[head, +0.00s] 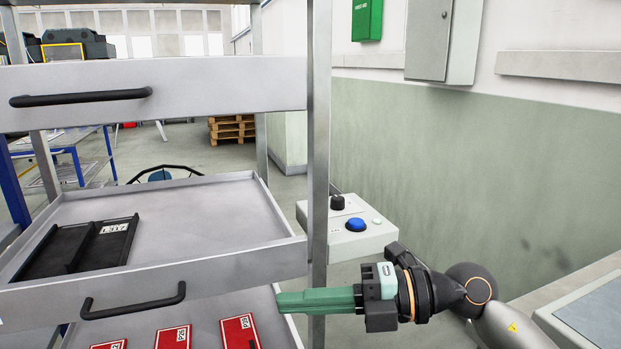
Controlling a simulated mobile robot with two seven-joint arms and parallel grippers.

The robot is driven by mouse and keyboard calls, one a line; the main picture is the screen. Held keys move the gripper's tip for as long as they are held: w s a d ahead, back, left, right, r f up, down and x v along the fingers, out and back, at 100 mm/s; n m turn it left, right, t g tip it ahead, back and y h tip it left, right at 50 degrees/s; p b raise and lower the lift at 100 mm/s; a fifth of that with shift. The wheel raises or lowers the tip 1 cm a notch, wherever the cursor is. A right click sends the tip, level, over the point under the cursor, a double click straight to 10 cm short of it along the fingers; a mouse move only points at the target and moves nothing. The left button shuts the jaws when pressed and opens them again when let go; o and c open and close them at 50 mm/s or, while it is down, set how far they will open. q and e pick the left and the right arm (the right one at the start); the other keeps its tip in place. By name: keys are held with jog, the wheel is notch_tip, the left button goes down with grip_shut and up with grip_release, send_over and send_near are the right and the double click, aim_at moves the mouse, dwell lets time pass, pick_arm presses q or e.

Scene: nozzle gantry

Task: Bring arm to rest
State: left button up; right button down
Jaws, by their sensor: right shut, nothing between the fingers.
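My right gripper (290,302) comes in from the lower right of the head view. Its green fingers are shut with nothing between them and point left. They are in front of the grey rack post (318,150) and near the lower front edge of the middle drawer (240,266). I cannot tell whether they touch the rack. My left gripper is not in view.
The middle drawer holds a black tray (75,249). Red labelled items (173,337) lie in the drawer below. A control box (372,240) with a blue button stands behind the post. A green-grey wall (460,180) bounds the right side.

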jog(key=w+d+f+m+t+h, duration=0.2)
jog(key=d+f+m+t+h, duration=0.35)
jog(key=f+m+t, duration=0.6)
jog(key=w+d+f+m+t+h, duration=0.1)
jog(key=d+f+m+t+h, duration=0.4)
jog(key=f+m, duration=0.75)
jog(key=s+d+f+m+g+h, duration=0.35)
jog(key=s+f+m+g, duration=0.55)
jog(key=s+f, duration=0.85)
pick_arm(q)
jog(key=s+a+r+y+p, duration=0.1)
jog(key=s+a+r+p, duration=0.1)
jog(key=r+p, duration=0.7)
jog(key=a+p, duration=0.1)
jog(key=p, duration=0.3)
pick_arm(e)
jog(key=d+r, duration=0.4)
jog(key=r, duration=0.6)
jog(key=shift+s, duration=0.25)
